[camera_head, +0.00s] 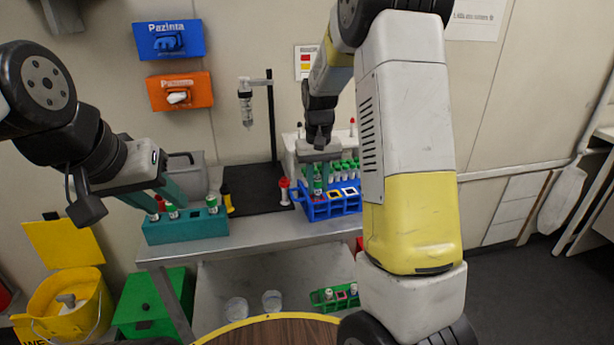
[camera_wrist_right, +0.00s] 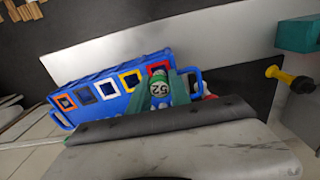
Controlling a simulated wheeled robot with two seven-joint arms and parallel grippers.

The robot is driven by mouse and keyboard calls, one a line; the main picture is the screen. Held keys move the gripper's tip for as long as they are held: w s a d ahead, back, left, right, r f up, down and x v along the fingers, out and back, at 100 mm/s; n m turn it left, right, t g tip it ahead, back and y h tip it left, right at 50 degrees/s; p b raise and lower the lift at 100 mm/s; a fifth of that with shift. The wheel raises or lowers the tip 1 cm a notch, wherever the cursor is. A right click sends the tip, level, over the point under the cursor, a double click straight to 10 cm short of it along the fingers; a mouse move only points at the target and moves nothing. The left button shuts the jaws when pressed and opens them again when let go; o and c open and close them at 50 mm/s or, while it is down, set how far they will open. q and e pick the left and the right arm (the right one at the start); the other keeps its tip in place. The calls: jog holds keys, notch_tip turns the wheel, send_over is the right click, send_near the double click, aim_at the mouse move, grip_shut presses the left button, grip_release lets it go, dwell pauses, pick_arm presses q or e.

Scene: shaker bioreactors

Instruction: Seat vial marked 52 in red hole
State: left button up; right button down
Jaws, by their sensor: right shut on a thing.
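The vial marked 52 (camera_wrist_right: 159,89) has a green cap with a white number disc. My right gripper (camera_head: 318,184) is shut on it, and its fingers flank the cap in the wrist view. The blue rack (camera_wrist_right: 112,110) has a row of colour-framed square holes; it also shows in the head view (camera_head: 345,211). The red hole (camera_wrist_right: 158,67) is at the right end of the row in the wrist view, just behind the vial. The vial's lower end is hidden, so its depth cannot be told. My left gripper (camera_head: 163,203) is open above the teal rack.
The teal rack (camera_head: 188,229) holds several vials at the left of the bench. A black stand (camera_head: 271,130) rises from a dark mat. A yellow-and-black object (camera_head: 227,198) stands beside the teal rack.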

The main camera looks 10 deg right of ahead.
jog(key=shift+f, duration=0.6)
dwell(0.5)
jog(key=c, duration=1.1)
grip_release()
jog(key=shift+r, duration=0.15)
notch_tip(320, 180, up, 8)
jog(key=shift+f, duration=0.15)
